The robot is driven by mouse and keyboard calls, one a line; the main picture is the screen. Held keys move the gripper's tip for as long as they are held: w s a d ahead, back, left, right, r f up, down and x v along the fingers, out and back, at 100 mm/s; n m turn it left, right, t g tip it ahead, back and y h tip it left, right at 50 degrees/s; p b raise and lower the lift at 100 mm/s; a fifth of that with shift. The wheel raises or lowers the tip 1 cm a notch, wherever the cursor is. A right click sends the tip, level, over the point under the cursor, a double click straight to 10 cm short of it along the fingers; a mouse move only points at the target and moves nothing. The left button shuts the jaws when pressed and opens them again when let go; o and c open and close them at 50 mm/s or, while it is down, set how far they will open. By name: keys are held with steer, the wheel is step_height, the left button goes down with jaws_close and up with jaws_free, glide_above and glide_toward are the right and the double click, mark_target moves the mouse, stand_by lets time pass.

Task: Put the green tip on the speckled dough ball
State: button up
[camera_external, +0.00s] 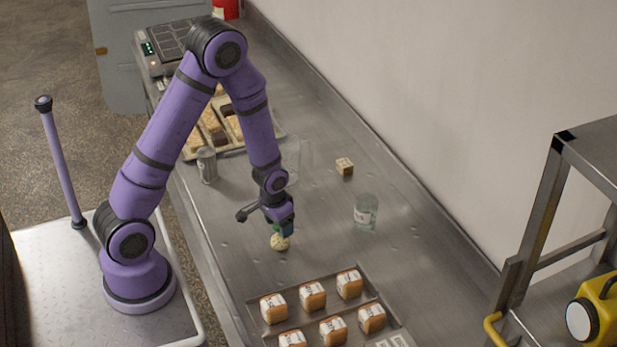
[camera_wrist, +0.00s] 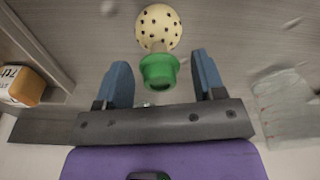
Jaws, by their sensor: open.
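The speckled dough ball (camera_external: 280,243) is pale with dark specks and rests on the steel counter below my gripper (camera_external: 282,227). In the wrist view the ball (camera_wrist: 158,24) is at the top centre. The green tip (camera_wrist: 158,71) has a wide green end toward my gripper and a paler narrow end that meets the ball's outline. Only a little green of the tip (camera_external: 275,228) shows above the ball in the external view. My gripper (camera_wrist: 163,76) is open, with one blue finger on each side of the tip and visible gaps. Firm contact between tip and ball cannot be told.
A tray (camera_external: 361,271) of small labelled loaves stands at the front. Counter around the ball is clear.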

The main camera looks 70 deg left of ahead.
steer(key=s+d+r+t, duration=0.1)
steer(key=s+d+r, duration=0.1)
steer(key=r, duration=0.7)
steer(key=s+d+r+m, duration=0.1)
steer(key=s+r, duration=0.2)
steer(key=r, duration=0.6)
steer(key=s+d+r+t, duration=0.1)
steer(key=s+d+r, duration=0.1)
steer(key=r, duration=0.6)
steer(key=s+d+r+m+t, duration=0.1)
steer(key=s+d+r, duration=0.3)
steer(key=s+r, duration=0.7)
steer(key=s+m, duration=0.1)
steer(key=s, duration=0.2)
steer(key=shift+s+t, duration=0.35)
steer(key=shift+t, duration=0.05)
